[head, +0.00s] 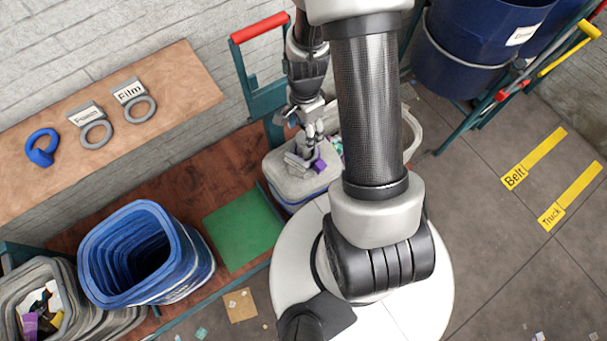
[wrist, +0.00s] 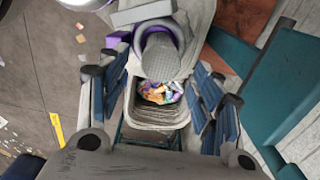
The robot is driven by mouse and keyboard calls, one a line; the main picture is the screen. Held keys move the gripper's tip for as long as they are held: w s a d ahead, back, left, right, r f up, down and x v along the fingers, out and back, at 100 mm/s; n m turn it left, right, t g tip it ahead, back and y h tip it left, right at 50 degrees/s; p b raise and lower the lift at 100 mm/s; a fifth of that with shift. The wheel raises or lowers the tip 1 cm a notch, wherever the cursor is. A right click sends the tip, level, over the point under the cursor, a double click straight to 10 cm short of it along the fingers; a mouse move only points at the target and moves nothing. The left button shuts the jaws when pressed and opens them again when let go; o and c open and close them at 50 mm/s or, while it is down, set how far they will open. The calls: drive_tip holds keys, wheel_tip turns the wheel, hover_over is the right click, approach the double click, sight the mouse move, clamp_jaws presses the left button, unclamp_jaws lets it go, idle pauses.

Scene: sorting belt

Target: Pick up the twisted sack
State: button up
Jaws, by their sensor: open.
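The twisted sack appears as a grey, textured neck (wrist: 158,58) in the wrist view, with a purple ring (wrist: 179,36) around it and a flat grey tag above. My gripper (wrist: 161,62) is open, with one finger on each side of the neck; I cannot tell whether either touches it. In the head view my gripper (head: 308,152) points down at the grey sack top, where the purple ring (head: 318,165) shows beside the fingers. Below lies a grey, blue-based bin (head: 300,192). The fingers and arm hide part of the sack.
Colourful scraps (wrist: 160,92) lie in a grey container beyond the neck. A blue bin stack (head: 196,262) and a grey bin (head: 24,284) stand at left. A wooden shelf (head: 180,85) bears several rings. A teal frame with red handle (head: 259,27) rises beside my gripper.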

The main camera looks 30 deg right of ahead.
sight(305, 136)
wheel_tip(305, 136, down, 7)
drive_tip(key=shift+d+r+b, duration=0.1)
drive_tip(key=shift+b, duration=0.95)
drive_tip(key=shift+r, duration=0.1)
drive_tip(key=shift+c, duration=0.5)
clamp_jaws()
drive_tip(key=shift+w, duration=0.1)
